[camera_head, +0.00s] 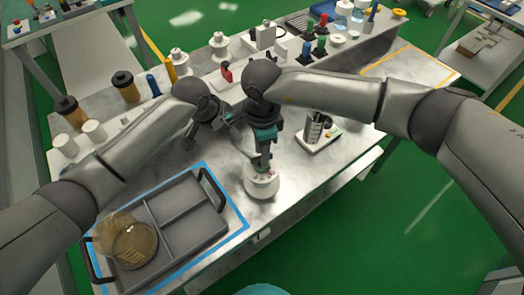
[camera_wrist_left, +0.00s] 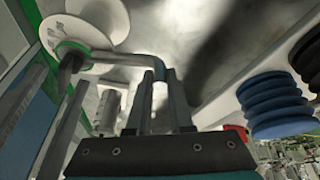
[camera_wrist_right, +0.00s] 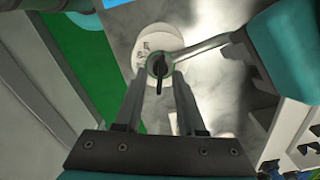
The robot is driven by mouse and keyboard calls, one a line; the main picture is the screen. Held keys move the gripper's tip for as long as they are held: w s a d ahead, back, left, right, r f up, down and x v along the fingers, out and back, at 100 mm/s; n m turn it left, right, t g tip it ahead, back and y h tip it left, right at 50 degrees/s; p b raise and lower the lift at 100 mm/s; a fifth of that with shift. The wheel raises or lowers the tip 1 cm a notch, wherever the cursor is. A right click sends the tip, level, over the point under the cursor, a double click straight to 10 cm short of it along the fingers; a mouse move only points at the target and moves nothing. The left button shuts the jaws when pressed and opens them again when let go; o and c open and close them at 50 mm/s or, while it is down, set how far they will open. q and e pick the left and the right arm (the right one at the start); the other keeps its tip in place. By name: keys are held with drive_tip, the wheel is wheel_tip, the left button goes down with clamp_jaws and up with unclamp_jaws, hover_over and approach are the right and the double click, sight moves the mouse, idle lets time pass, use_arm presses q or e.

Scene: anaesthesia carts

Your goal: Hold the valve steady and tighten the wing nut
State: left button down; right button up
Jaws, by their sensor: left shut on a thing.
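The valve (camera_head: 262,184) stands upright on the metal bench, with a round white base and a grey side pipe. The base also shows in the left wrist view (camera_wrist_left: 95,22) and the right wrist view (camera_wrist_right: 150,42). My left gripper (camera_wrist_left: 158,82) is shut on the end of the side pipe. My right gripper (camera_wrist_right: 157,76) points down over the valve from above, its fingers apart on either side of the dark wing nut (camera_wrist_right: 159,68). A gap shows between the nut and the fingers. In the head view, my right gripper hides the valve's top.
A dark divided tray (camera_head: 178,222) holding an amber round container (camera_head: 127,245) lies left of the valve, inside a blue outline. A small grey device (camera_head: 318,132) stands close to the right. Bottles and colored parts line the back. Bare metal shows in front of the valve.

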wheel_tip(320, 180, up, 11)
drive_tip(key=shift+r, duration=0.2)
idle(0.3)
use_arm(q)
drive_tip(key=c, duration=0.7)
unclamp_jaws()
drive_tip(key=shift+c, duration=0.2)
